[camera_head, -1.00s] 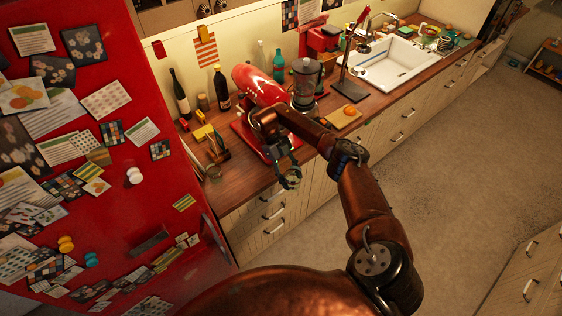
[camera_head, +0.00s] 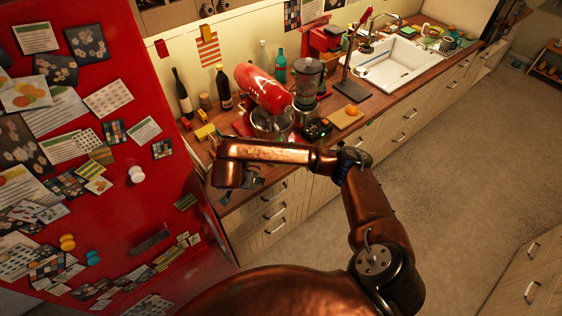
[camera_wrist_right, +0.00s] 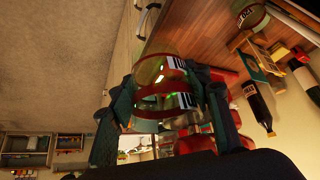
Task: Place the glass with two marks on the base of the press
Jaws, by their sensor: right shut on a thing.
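The right wrist view shows my right gripper (camera_wrist_right: 165,112) shut around a clear glass (camera_wrist_right: 163,75). The glass has red bands and black-and-white labels; it lies tilted in this view, its lower part hidden by the fingers. In the head view my right arm reaches to the counter's front edge near the fridge; the gripper (camera_head: 240,194) is mostly hidden under its copper link, and I cannot make out the glass there. The press, a thin upright stand with a dark flat base (camera_head: 350,91), stands by the sink, well right of my gripper. My left gripper is not in view.
A red stand mixer (camera_head: 263,88) and a blender (camera_head: 307,78) stand between my gripper and the press. Bottles (camera_head: 222,88) stand behind. Another glass (camera_wrist_right: 251,16) is on the counter in the wrist view. A red fridge (camera_head: 120,200) is close on the left.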

